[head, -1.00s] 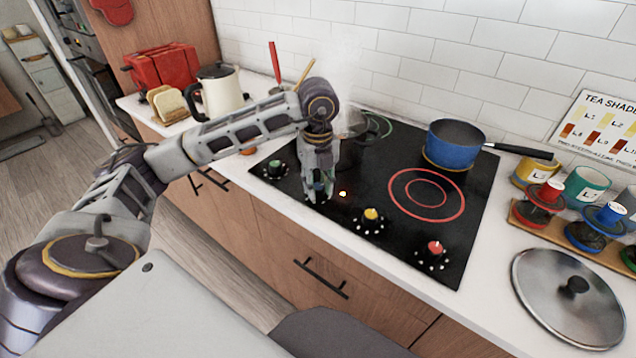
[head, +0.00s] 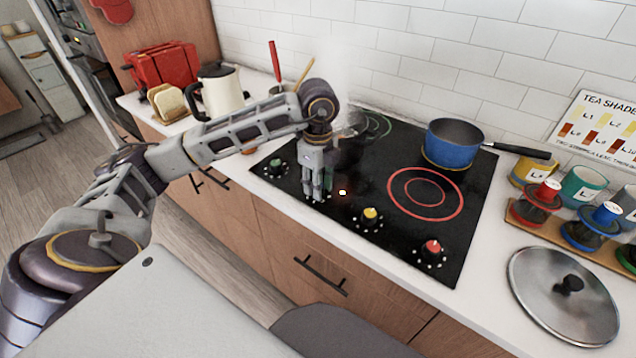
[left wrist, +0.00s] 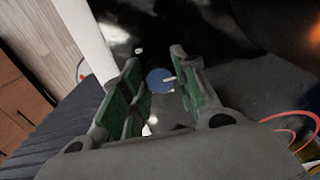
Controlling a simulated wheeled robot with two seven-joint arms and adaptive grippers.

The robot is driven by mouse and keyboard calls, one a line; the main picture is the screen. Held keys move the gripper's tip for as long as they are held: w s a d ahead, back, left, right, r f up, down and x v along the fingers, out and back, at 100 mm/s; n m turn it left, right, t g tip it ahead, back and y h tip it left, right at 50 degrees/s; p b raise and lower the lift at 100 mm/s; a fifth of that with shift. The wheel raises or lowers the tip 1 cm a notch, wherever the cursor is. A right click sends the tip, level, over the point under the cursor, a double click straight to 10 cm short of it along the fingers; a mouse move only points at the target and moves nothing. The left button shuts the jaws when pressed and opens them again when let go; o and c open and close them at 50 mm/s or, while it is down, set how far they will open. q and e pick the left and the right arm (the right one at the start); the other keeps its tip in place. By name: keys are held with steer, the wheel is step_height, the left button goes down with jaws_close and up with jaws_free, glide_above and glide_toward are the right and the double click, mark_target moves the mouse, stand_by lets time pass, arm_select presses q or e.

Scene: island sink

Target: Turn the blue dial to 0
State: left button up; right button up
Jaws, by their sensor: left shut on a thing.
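The blue dial (left wrist: 158,80) shows in the left wrist view as a round blue top with a white pointer mark, between the two green-padded fingers. In the head view the fingers cover it. My left gripper (head: 316,192) points straight down at the front of the black cooktop (head: 365,185) and is shut on the dial. In the left wrist view the gripper (left wrist: 158,85) has a finger on each side of the dial. My right gripper is not in view.
A green dial (head: 275,166) sits left of my gripper; a yellow dial (head: 371,214) and a red dial (head: 432,247) sit right. A blue pan (head: 452,143) stands at the back. A lid (head: 562,300) lies on the counter right. Steam rises behind my gripper.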

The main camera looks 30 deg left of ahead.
arm_select(q)
steer(key=o, duration=1)
steer(key=shift+r, duration=0.1)
steer(key=shift+r, duration=5.85)
